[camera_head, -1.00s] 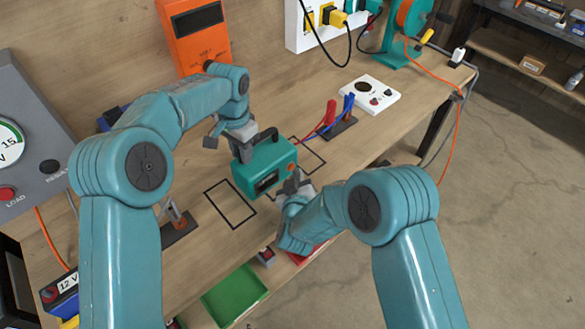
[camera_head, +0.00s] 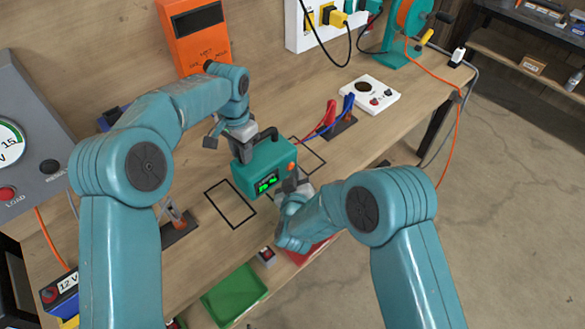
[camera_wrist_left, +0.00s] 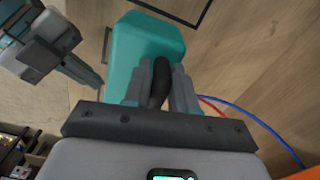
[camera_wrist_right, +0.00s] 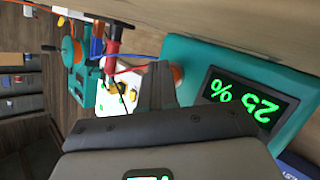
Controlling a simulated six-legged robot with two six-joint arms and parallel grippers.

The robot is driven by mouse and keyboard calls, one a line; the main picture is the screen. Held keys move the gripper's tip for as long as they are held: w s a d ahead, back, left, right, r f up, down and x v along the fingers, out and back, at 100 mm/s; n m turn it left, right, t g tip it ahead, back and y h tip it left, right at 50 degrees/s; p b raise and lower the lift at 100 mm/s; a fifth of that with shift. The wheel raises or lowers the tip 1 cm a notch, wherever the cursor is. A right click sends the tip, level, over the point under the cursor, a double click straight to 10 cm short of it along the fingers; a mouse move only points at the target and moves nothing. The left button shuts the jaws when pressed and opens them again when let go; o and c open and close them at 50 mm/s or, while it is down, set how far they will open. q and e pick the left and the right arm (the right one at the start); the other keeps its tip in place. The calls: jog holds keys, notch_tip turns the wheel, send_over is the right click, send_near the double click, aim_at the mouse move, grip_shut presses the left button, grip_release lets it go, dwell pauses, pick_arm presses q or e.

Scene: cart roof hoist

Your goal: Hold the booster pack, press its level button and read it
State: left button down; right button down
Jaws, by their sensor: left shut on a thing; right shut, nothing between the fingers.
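The booster pack (camera_head: 262,165) is a teal box with a black handle (camera_head: 268,133). My left gripper (camera_head: 243,140) is shut on the handle, which also shows between its fingers in the left wrist view (camera_wrist_left: 160,82). The pack is upright above the bench. Its display (camera_head: 267,184) is lit green; in the right wrist view the display (camera_wrist_right: 245,98) is upside down and appears to read 25 %. My right gripper (camera_head: 293,184) is shut and empty, its tips at the orange button (camera_wrist_right: 178,75) on the pack's front, apparently touching it; the fingers partly cover the button.
Black outlined rectangles (camera_head: 230,204) mark the bench. Red and blue clamps (camera_head: 340,112) stand behind the pack, near a white panel (camera_head: 370,95). A green tray (camera_head: 234,294) lies at the front. An orange meter (camera_head: 195,35) and grey tester (camera_head: 40,140) stand at the back and left.

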jog(key=shift+s+d, duration=0.6)
jog(key=shift+s+d, duration=0.1)
jog(key=s+d, duration=0.3)
jog(key=shift+s+d, duration=0.15)
jog(key=shift+d, duration=0.1)
dwell(0.8)
jog(key=w+d, duration=0.5)
jog(key=d, duration=0.7)
jog(key=shift+d, duration=0.25)
dwell(0.9)
pick_arm(q)
jog(key=c, duration=0.8)
grip_release()
jog(key=shift+c, duration=0.2)
